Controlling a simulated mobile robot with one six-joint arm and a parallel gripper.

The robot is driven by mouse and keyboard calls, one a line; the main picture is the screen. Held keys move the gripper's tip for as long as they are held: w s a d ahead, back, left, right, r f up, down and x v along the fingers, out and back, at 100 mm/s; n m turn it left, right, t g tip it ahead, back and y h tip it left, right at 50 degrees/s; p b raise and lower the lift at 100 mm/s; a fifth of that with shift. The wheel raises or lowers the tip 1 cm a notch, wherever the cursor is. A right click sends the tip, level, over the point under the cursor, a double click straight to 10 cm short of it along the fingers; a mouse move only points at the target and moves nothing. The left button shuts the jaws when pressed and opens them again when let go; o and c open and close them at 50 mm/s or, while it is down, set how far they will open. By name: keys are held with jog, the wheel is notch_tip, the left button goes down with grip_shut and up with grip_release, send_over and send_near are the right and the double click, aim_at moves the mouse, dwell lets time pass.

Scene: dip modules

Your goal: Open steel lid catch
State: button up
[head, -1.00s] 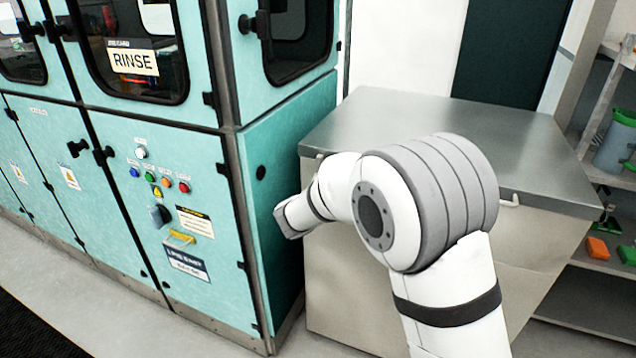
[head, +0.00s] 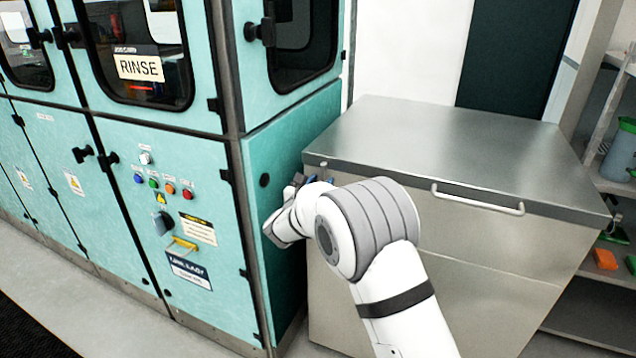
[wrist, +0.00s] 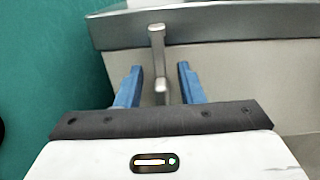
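The steel lid catch (wrist: 157,55) shows in the wrist view as a small upright metal lever on the front of the steel chest, just below the lid edge. My gripper (wrist: 157,75) has its two blue fingers apart, one on each side of the catch, with visible gaps; nothing is held. The steel lid (head: 450,140) lies flat and shut on the chest (head: 400,235). In the head view my arm hides the catch, and only a bit of my gripper (head: 312,181) shows near the chest's left front corner.
A teal machine (head: 290,200) stands close on the left of the chest, with little room between it and my arm. A bar handle (head: 478,199) runs along the lid's front. Shelves (head: 600,255) with small coloured items stand at the right.

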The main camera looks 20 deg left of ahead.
jog(key=shift+c, duration=0.5)
grip_shut()
